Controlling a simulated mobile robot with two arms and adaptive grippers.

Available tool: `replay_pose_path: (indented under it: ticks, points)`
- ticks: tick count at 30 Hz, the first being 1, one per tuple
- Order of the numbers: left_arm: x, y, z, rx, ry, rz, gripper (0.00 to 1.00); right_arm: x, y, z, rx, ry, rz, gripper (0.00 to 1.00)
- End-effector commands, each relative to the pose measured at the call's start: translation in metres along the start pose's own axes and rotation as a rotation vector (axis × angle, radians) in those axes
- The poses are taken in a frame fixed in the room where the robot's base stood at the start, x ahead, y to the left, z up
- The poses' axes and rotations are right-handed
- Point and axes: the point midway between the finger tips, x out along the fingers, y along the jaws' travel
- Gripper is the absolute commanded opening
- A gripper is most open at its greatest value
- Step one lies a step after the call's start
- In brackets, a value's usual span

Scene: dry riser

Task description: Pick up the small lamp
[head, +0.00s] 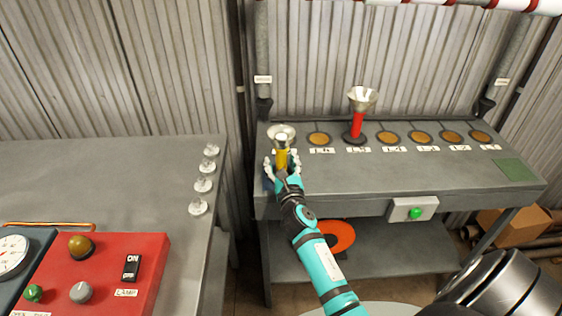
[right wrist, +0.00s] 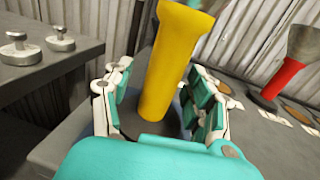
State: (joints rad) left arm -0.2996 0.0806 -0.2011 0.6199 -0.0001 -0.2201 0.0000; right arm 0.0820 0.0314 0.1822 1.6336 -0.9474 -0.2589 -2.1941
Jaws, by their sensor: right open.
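A small lamp-like piece with a yellow stem (head: 282,157) and a pale flared top stands at the left end of the grey bench; I take it for the small lamp. A similar, taller-looking piece with a red stem (head: 356,124) and silver cone stands to its right. My right gripper (head: 282,168) is at the yellow piece. In the right wrist view, the yellow stem (right wrist: 172,70) stands upright on a dark base between the open fingers, with gaps visible at the sides. The red stem (right wrist: 283,77) shows at right. My left gripper is not in view.
Several round brown pads (head: 390,137) with labels line the bench (head: 420,170). A green button (head: 415,213) is on its front. The left table (head: 110,190) bears several small metal weights (head: 203,185) and a red control box (head: 110,270). An orange disc (head: 338,236) lies below.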

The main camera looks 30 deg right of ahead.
Motion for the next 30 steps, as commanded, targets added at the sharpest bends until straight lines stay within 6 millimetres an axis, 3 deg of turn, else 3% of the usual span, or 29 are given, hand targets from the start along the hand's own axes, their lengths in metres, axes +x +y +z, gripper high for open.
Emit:
replay_pose_path:
  ticks: [5,18,30]
  points:
    - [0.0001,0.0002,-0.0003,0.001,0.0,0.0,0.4,-0.0001,0.0001,-0.0001,0.0,0.0,0.0,0.57]
    - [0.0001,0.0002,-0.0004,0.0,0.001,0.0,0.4,-0.0004,0.0003,0.0,0.0,0.0,0.001,0.01]
    - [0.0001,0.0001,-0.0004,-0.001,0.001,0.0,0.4,-0.0004,0.0003,0.0,0.0,0.0,0.001,0.0]
